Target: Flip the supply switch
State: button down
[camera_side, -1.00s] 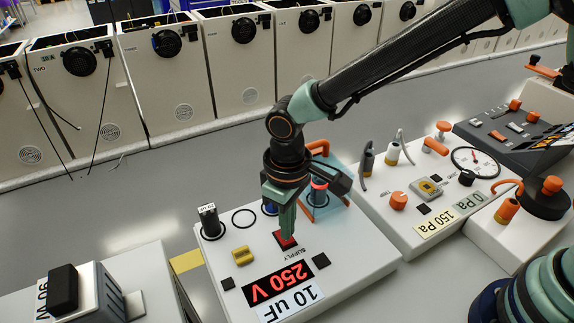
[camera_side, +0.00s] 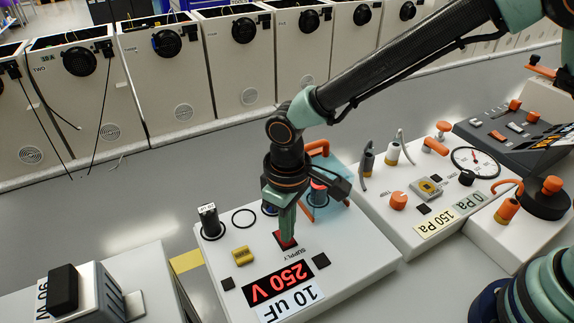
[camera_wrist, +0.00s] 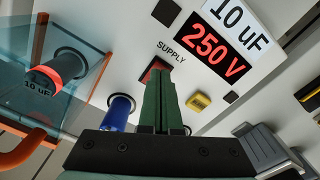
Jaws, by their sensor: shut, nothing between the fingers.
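The red supply switch (camera_side: 285,241) sits on the white panel (camera_side: 345,262), beside the label SUPPLY. It also shows in the wrist view (camera_wrist: 152,70), partly hidden behind my fingers. My gripper (camera_side: 287,238) is shut and empty, pointing down. Its green fingertips are at the switch and appear to touch it. The red display (camera_side: 278,283) on the panel reads 250 V, above a white label reading 10 uF.
A yellow block (camera_side: 241,252) and black squares sit on the panel. A black capacitor (camera_side: 209,220) stands at left. A blue cylinder (camera_wrist: 120,110) is close to my fingers. A clear guard with an orange handle (camera_side: 320,150) stands behind my gripper. A pressure panel (camera_side: 408,200) is at right.

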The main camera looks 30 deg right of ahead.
jog(key=shift+f, duration=0.55)
jog(key=shift+r, duration=3.55)
jog(key=d+r+m+t+y, duration=0.1)
jog(key=d+r+m, duration=0.1)
jog(key=d+r, duration=0.4)
jog(key=d+r+m+t, duration=0.15)
jog(key=d+r, duration=0.25)
jog(key=d, duration=0.5)
jog(key=s+d+r+m+t, duration=0.1)
jog(key=s+d, duration=0.1)
jog(key=d, duration=0.4)
jog(key=s+d+r+m+t+h, duration=0.1)
jog(key=s+d+t, duration=0.1)
jog(key=d, duration=0.4)
jog(key=shift+s, duration=0.6)
